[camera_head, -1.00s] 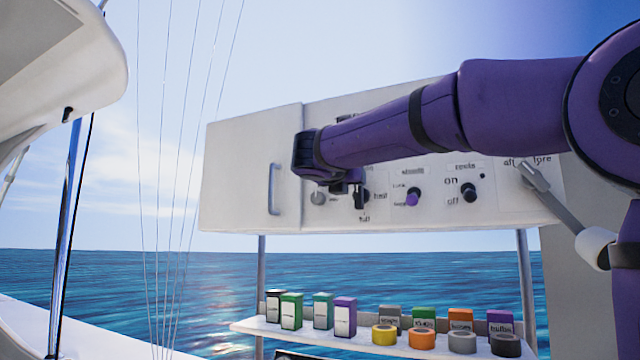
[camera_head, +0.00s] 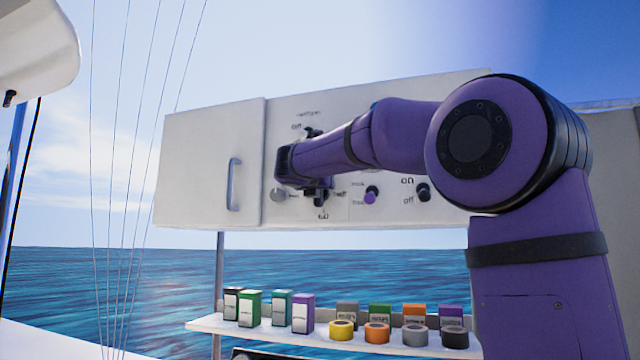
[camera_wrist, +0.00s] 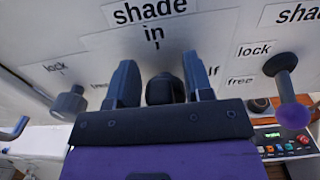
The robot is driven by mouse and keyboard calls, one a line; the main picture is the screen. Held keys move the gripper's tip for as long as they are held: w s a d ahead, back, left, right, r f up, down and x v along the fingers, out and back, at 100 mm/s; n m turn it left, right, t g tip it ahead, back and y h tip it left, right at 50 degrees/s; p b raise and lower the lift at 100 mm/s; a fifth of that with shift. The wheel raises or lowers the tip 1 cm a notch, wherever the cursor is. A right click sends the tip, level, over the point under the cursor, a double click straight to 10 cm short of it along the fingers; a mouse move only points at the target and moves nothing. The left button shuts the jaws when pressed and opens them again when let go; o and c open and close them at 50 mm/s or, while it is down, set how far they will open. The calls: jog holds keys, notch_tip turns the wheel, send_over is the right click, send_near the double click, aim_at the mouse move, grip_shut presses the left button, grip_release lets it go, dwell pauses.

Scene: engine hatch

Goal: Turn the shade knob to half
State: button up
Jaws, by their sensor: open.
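The shade knob (camera_wrist: 165,89) is black and sits on the white panel below the labels "shade" and "in" in the wrist view. My gripper (camera_wrist: 161,82) is open, with one finger on each side of the knob. I cannot tell whether the fingers touch it. The "half" label (camera_wrist: 213,72) is partly hidden behind the right finger. In the head view my gripper (camera_head: 314,192) is at the panel and covers most of the knob; "half" shows to its right and "full" below. Which way the knob points is unclear.
A grey knob (camera_wrist: 69,103) is left of my gripper, and a purple-tipped lever (camera_wrist: 290,100) is to the right. A black switch (camera_head: 423,192) with on/off labels is further right. A cabinet handle (camera_head: 234,185) is at left. A shelf (camera_head: 205,323) with boxes and tape rolls is below.

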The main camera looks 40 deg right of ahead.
aim_at(334, 195)
jog(key=c, duration=0.6)
jog(key=shift+s, duration=0.1)
jog(key=m, duration=0.3)
jog(key=shift+s+d+m, duration=0.3)
jog(key=shift+m, duration=0.1)
jog(key=m, duration=0.4)
jog(key=shift+s+d+f+m, duration=0.3)
jog(key=shift+s+f, duration=0.05)
jog(key=shift+s, duration=0.05)
jog(key=shift+s+d+f+m, duration=0.1)
jog(key=shift+f+m, duration=0.3)
jog(key=shift+m, duration=1.15)
jog(key=shift+s+d+f+m, duration=0.15)
jog(key=shift+f+m, duration=0.2)
jog(key=shift+m, duration=1.25)
jog(key=shift+s+f+m, duration=0.1)
jog(key=shift+f+m, duration=0.3)
jog(key=shift+m, duration=1.15)
